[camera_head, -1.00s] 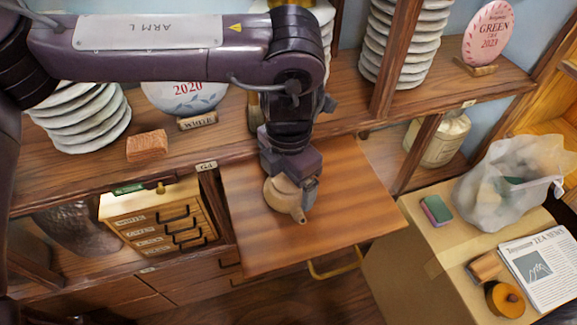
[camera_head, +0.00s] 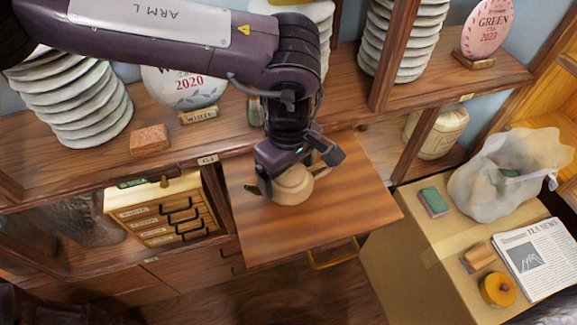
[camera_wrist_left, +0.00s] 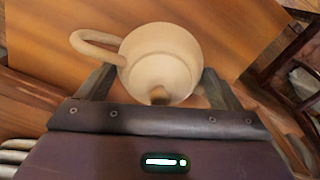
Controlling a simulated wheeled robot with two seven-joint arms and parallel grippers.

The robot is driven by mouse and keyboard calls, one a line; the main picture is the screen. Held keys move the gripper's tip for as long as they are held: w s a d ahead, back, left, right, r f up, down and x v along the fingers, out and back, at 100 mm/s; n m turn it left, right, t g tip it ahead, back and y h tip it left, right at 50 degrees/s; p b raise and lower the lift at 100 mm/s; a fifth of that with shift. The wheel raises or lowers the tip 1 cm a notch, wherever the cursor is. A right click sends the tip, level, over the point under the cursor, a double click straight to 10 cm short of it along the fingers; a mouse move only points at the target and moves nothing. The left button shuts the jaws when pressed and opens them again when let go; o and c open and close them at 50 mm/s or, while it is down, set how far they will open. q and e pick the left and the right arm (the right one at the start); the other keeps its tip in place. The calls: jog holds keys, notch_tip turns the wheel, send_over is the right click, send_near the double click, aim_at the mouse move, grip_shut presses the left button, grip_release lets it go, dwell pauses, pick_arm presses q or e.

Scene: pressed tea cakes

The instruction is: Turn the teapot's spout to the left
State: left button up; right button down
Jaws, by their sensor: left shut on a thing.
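The small beige teapot (camera_head: 292,187) stands on the wooden pull-out board (camera_head: 350,205). My left gripper (camera_head: 298,172) reaches down over it from above and is shut on it. In the left wrist view, the teapot (camera_wrist_left: 160,55) sits between the two fingers (camera_wrist_left: 160,86), with its looped handle (camera_wrist_left: 88,42) at the upper left and its lid knob (camera_wrist_left: 157,95) close to the gripper. In the head view, the handle side faces right. A dark tip shows at the pot's left, but I cannot tell clearly whether it is the spout. My right gripper is not in view.
A small drawer chest (camera_head: 160,213) stands left of the board. On the shelf behind are a brick-like block (camera_head: 150,139), stacked pale discs (camera_head: 80,105) and a display cake. Right of the board, a cardboard box (camera_head: 410,225) carries a plastic bag (camera_head: 510,170) and a newspaper (camera_head: 545,262).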

pick_arm(q)
jog(key=shift+f, duration=0.35)
jog(key=o, duration=0.9)
